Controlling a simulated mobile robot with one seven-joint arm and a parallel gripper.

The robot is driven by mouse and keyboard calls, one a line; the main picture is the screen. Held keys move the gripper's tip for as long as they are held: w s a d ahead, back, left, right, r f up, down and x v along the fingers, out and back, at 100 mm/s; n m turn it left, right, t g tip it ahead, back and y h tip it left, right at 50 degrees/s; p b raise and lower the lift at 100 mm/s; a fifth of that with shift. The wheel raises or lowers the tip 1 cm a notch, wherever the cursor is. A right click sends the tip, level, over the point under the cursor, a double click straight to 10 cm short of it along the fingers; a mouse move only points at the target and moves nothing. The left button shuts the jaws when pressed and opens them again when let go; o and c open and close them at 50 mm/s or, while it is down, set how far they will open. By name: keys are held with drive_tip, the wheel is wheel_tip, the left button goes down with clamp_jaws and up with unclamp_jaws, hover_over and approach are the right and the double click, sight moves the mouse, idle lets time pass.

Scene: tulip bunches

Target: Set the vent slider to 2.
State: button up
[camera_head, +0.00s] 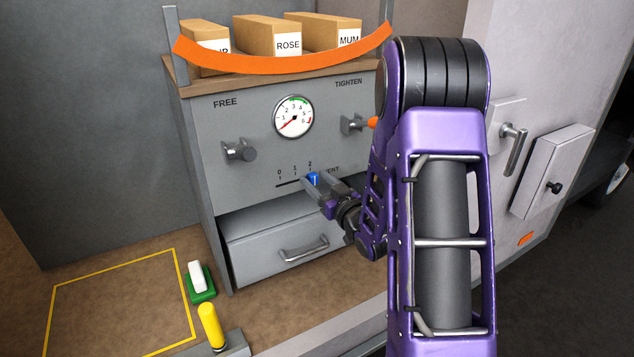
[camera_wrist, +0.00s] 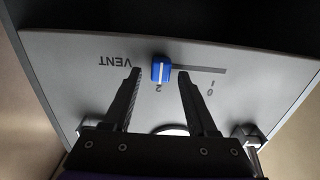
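The vent slider's blue knob (camera_head: 313,177) is on the grey panel (camera_head: 232,122), at the 2 end of its dark slot. In the wrist view, which is upside down, the knob (camera_wrist: 162,69) has a white line roughly lined up with the 2 mark (camera_wrist: 158,88). The slot (camera_wrist: 205,70) runs bare from it toward 0. My gripper (camera_head: 318,188) is at the panel. In the wrist view my gripper (camera_wrist: 160,72) is open, one fingertip on each side of the knob, with a visible gap on both sides.
A round gauge (camera_head: 293,117) and two knobs, left (camera_head: 239,150) and right (camera_head: 354,124), are above the slider. A drawer (camera_head: 275,245) with a handle is below, slightly open. Labelled boxes (camera_head: 268,38) stand on top behind an orange band (camera_head: 285,62). A yellow-topped handle (camera_head: 210,325) stands front left.

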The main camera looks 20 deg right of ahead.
drive_tip(key=s+d+p, duration=0.3)
drive_tip(key=s+p, duration=0.6)
drive_tip(key=s, duration=0.8)
drive_tip(key=shift+d, duration=0.2)
idle(0.4)
